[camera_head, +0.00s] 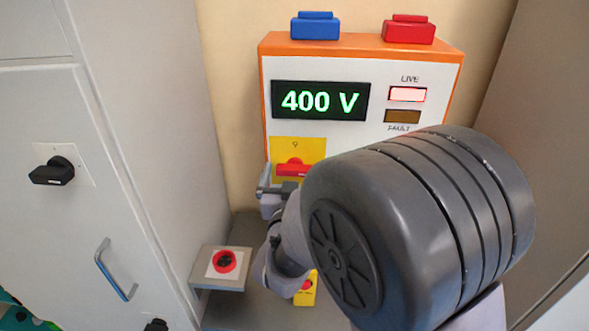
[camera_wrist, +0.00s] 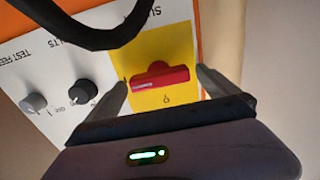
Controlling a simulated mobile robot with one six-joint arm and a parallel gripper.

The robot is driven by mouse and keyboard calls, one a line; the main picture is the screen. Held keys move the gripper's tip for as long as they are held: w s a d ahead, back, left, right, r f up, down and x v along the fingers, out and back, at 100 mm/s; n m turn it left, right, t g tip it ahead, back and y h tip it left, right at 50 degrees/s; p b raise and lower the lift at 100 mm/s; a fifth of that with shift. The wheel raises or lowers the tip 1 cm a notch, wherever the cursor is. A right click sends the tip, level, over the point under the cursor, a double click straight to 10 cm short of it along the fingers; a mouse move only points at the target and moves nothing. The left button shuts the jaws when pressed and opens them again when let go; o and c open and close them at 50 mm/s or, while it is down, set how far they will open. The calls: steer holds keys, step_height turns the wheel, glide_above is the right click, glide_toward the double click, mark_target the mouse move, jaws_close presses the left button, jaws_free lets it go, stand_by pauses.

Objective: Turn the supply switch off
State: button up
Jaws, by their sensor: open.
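The supply switch is a red rotary handle (camera_head: 291,168) on a yellow plate (camera_head: 312,147) at the lower left of the orange-edged test panel. In the wrist view the red handle (camera_wrist: 160,79) lies crosswise, with its long side running from one finger towards the other. My gripper (camera_head: 272,184) is open just in front of the switch. In the wrist view the gripper (camera_wrist: 163,78) has one finger on each side of the handle; I cannot tell whether they touch it. The display (camera_head: 320,101) reads 400 V. The LIVE lamp (camera_head: 407,94) is lit and the FAULT lamp (camera_head: 402,117) is dim.
A blue clip (camera_head: 315,26) and a red clip (camera_head: 408,29) sit on the panel's top. A grey cabinet with a black handle (camera_head: 52,171) stands at left. A red button (camera_head: 224,261) is on a low grey box. A black knob (camera_wrist: 82,93) is beside the yellow plate.

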steer(key=c, duration=1.4)
steer(key=shift+o, duration=0.2)
steer(key=n+b, duration=0.1)
steer(key=n, duration=0.2)
steer(key=shift+a+f+n+b, duration=0.1)
steer(key=shift+n+b, duration=0.25)
steer(key=shift+n, duration=0.05)
steer(key=n, duration=0.4)
steer(key=shift+n, duration=0.3)
steer(key=n, duration=0.4)
steer(key=shift+a, duration=0.1)
steer(key=shift+f+n+p, duration=0.15)
steer(key=shift+n+p, duration=0.5)
steer(key=shift+n, duration=2.15)
